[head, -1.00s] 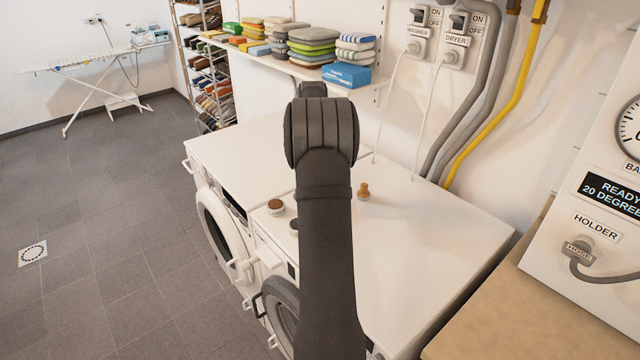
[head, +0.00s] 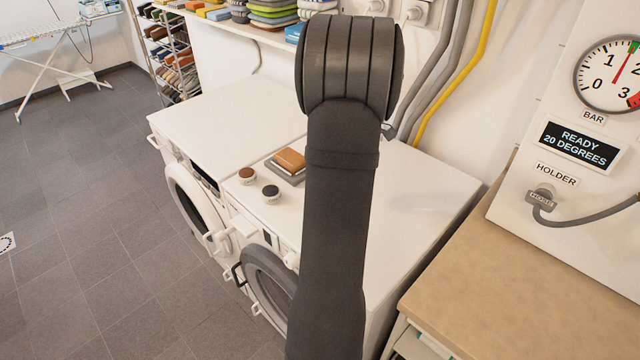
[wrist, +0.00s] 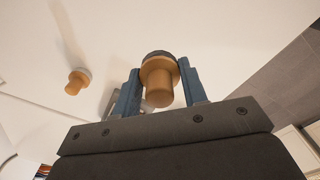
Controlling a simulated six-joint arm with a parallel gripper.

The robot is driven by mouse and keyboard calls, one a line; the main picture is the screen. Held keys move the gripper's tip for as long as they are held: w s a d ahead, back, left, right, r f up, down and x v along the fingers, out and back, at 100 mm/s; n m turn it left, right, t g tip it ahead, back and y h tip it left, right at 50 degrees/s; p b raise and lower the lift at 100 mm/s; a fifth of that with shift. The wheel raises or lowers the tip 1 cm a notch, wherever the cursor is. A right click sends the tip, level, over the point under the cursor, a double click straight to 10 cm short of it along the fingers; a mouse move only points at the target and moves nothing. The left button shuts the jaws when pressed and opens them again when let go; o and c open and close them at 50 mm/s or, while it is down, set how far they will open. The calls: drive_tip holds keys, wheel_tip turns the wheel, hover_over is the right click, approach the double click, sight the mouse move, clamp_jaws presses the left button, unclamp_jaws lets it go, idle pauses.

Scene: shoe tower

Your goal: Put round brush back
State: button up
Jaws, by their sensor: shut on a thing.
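My gripper (wrist: 160,92) has blue fingers shut on a round brush (wrist: 159,85), seen in the wrist view. The held brush has a round wooden body, a stubby peg handle towards the camera and a dark rim at its far side. A second, similar wooden piece with a peg (wrist: 75,83) stands on the white surface to the left, apart from the gripper. In the head view my arm hides the gripper and both of these pieces. A block-shaped brush with a brown top (head: 290,158) lies on a flat grey piece (head: 284,173) on the white machine top.
A brown-topped tin (head: 246,175) and a black-topped tin (head: 270,191) stand near the front edge of the machine top (head: 430,195). The top right of my arm looks clear. A tan worktop (head: 490,265) and a gauge panel (head: 560,150) stand at the right.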

drive_tip(key=w+a+f, duration=0.1)
drive_tip(key=a+f, duration=0.1)
drive_tip(key=w+a+f, duration=0.1)
drive_tip(key=w+a, duration=0.1)
drive_tip(key=a, duration=0.1)
drive_tip(key=w+a+f, duration=0.2)
drive_tip(key=a, duration=0.1)
drive_tip(key=shift+f, duration=2.35)
drive_tip(key=shift+f, duration=0.2)
drive_tip(key=o, duration=0.9)
drive_tip(key=shift+o, duration=0.2)
drive_tip(key=shift+r, duration=0.1)
wheel_tip(320, 180, up, 12)
